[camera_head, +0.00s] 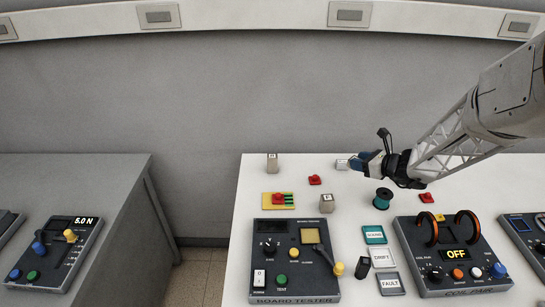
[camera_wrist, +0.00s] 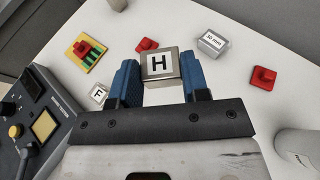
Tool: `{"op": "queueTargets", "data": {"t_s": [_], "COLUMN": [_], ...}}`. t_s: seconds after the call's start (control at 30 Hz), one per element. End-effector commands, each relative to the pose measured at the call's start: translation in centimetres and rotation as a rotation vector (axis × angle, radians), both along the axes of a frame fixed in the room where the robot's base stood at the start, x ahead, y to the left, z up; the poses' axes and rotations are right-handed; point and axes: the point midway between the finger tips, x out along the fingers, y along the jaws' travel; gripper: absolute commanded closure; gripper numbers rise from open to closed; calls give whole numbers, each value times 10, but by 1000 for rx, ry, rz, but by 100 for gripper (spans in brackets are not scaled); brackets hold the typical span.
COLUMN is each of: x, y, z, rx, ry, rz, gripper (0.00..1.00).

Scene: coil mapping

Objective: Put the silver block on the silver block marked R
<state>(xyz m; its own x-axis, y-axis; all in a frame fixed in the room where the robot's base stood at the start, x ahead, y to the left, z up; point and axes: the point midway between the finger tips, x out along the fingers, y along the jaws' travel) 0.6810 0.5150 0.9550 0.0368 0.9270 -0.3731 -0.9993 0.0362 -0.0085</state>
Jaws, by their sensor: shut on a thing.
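My gripper (camera_head: 364,162), with blue fingers, is shut on a silver block marked H (camera_wrist: 159,65), seen between the fingertips in the wrist view. In the head view the held block cannot be made out clearly. Another silver block (camera_head: 327,203) stands nearer the board tester; the wrist view shows a block marked F (camera_wrist: 99,94) beside that tester. I cannot read an R on any block.
Red parts (camera_head: 315,180) and a yellow plate (camera_head: 278,200) lie on the white table (camera_head: 243,190). The board tester (camera_head: 294,262), coil unit (camera_head: 452,252) and green spool (camera_head: 382,199) stand nearer.

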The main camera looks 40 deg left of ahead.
Motion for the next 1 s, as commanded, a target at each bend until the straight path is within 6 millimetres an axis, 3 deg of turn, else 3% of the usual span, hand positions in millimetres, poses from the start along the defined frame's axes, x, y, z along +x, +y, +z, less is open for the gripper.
{"op": "queueTargets", "data": {"t_s": [0.2,0.6,0.8,1.0], "x": [-50,-145,-181,-197], "y": [47,117,138,147], "z": [3,6,8,8], "rx": [-2,-7,-10,-11], "ry": [0,4,6,6], "rz": [115,318,391,426], "gripper": [83,83,83,83]}}
